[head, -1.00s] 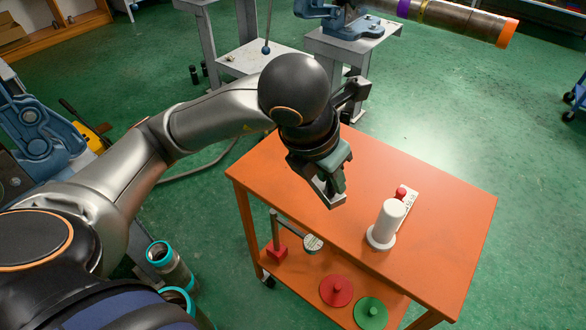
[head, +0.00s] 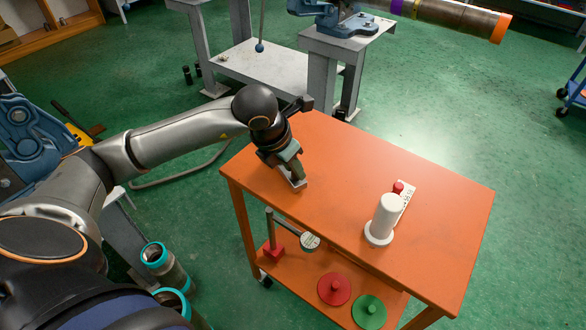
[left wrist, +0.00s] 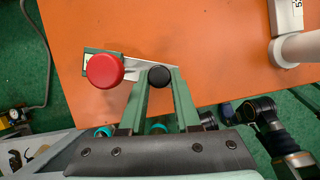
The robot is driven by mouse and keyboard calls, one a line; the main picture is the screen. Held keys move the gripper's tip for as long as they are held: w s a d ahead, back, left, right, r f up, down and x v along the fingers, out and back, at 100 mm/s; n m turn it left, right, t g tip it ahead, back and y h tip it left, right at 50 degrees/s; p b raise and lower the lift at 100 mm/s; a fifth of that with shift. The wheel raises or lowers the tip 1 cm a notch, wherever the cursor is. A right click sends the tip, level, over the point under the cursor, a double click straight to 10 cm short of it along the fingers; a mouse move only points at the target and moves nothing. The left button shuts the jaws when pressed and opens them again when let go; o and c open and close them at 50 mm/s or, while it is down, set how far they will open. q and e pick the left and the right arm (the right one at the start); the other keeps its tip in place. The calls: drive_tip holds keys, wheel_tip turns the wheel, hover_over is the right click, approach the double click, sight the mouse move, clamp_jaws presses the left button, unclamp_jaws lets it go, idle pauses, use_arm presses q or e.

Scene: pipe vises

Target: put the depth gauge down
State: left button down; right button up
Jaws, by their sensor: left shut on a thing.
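My left gripper (head: 294,181) is low over the left end of the orange cart's top (head: 340,160). In the left wrist view its green fingers (left wrist: 159,88) are shut on the depth gauge (left wrist: 133,70). The gauge is a pale bar with a green end, a large red knob and a black knob between the fingertips. In the head view only a pale part of the held piece shows below the fingers. It is close to the cart top; I cannot tell whether it touches. My right gripper does not show clearly.
A white flanged cylinder (head: 384,220) stands on the cart's right half, beside a white plate with a red knob (head: 398,188). The cart top between it and my gripper is clear. The lower shelf holds a dial stand (head: 274,250), a red disc (head: 334,289) and a green disc (head: 369,311).

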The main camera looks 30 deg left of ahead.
use_arm(q)
drive_tip(key=shift+f, duration=0.25)
drive_tip(key=c, duration=1.1)
unclamp_jaws()
drive_tip(key=shift+f, duration=0.15)
drive_tip(key=o, duration=0.5)
drive_tip(key=p+v, duration=0.1)
drive_tip(key=v, duration=1.1)
